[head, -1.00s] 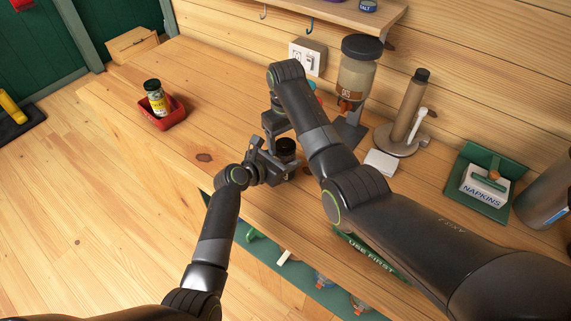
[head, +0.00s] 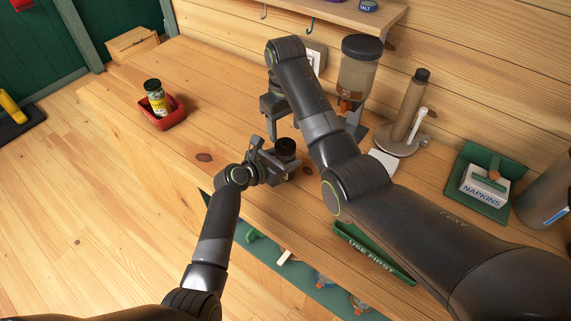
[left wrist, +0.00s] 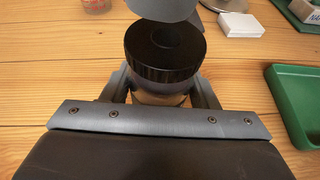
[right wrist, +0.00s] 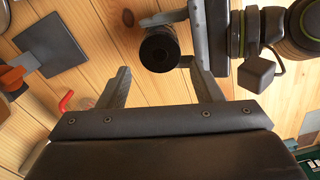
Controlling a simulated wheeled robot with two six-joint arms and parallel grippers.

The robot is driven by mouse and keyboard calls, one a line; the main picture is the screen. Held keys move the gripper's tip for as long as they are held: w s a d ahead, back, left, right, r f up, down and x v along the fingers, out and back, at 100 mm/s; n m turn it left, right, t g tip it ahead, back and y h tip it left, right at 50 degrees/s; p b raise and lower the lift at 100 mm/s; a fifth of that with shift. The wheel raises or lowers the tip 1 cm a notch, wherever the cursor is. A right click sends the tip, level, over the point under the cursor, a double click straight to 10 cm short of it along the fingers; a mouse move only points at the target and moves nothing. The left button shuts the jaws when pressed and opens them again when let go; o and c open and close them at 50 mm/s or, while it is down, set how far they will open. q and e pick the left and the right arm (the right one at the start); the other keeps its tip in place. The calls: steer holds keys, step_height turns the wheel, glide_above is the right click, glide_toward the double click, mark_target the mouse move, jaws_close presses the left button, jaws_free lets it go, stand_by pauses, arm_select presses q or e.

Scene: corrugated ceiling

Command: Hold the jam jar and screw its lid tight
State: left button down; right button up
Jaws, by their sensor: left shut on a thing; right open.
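The jam jar (left wrist: 160,98) stands upright with its black lid (left wrist: 165,48) on top. My left gripper (head: 276,162) is shut around the jar's body, below the lid, at the counter's front edge. In the head view the lid (head: 286,146) shows just above the left fingers. My right gripper (head: 284,128) is open and empty, above and behind the lid. In the right wrist view the lid (right wrist: 159,50) lies beyond and between the open right fingers (right wrist: 160,78), apart from them. How tightly the lid sits cannot be told.
A red tray (head: 165,121) with a yellow-labelled jar (head: 157,101) stands at left. A dispenser (head: 358,75), a paper-towel holder (head: 402,140) and a napkin holder (head: 483,185) line the back and right. A green "use first" tray (head: 375,258) lies at the front edge. The counter's left-middle is clear.

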mark_target(285, 145)
step_height(285, 145, up, 3)
steer(key=n, duration=0.3)
steer(key=shift+f, duration=0.1)
steer(key=shift+f, duration=4)
steer(key=c, duration=0.8)
steer(key=o, duration=1.2)
